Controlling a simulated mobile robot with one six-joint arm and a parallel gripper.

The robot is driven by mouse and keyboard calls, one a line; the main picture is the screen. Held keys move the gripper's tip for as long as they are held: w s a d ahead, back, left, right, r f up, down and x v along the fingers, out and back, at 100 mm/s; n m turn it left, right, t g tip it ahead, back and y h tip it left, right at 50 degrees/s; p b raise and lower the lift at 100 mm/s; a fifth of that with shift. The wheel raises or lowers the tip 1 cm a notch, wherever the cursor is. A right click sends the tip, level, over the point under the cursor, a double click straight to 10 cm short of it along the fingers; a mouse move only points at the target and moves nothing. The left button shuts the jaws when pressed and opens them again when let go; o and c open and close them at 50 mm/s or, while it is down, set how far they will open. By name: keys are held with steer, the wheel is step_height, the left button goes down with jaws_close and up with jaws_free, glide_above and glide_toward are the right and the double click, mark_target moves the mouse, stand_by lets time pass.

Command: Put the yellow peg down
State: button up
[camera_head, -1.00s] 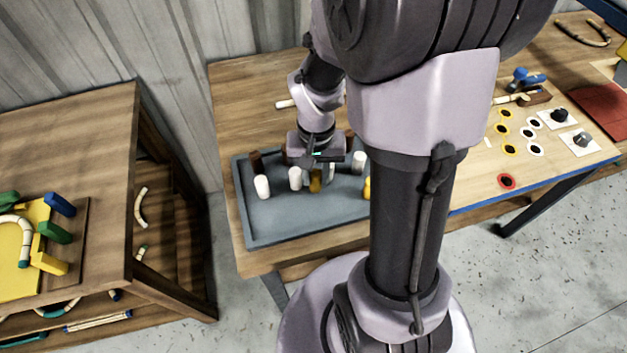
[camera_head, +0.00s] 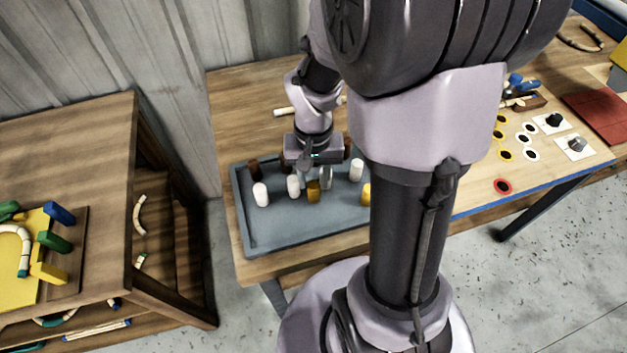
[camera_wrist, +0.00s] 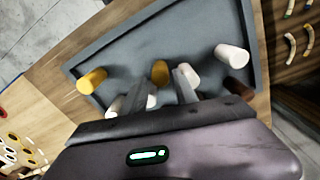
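One yellow peg (camera_head: 313,191) stands upright in the grey tray, just in front of my gripper (camera_head: 314,177). In the wrist view this yellow peg (camera_wrist: 160,72) shows between and just beyond the two fingertips of my gripper (camera_wrist: 165,82). The fingers are apart, and the peg seems clear of them. A second yellow peg (camera_head: 366,194) stands farther right in the tray, partly hidden by my arm; it also shows at the left in the wrist view (camera_wrist: 92,80).
The grey tray (camera_head: 285,233) also holds white pegs (camera_head: 261,193) and brown pegs (camera_head: 255,170), some close to my fingers. The tray's front part is bare. A pale rod (camera_head: 284,112) lies behind it. A wooden shelf (camera_head: 75,125) stands at the left.

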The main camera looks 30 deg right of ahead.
mark_target(314, 185)
step_height(314, 185, up, 13)
steer(key=a+t+p, duration=0.1)
steer(key=a+p, duration=0.2)
steer(key=s+a+r+n+t+y, duration=0.1)
steer(key=s+a+r+t, duration=0.3)
steer(key=s+a+r, duration=0.4)
steer(key=a+r+y, duration=0.1)
steer(key=a, duration=0.2)
steer(key=shift+s+n+t, duration=0.35)
steer(key=shift+n+t, duration=0.05)
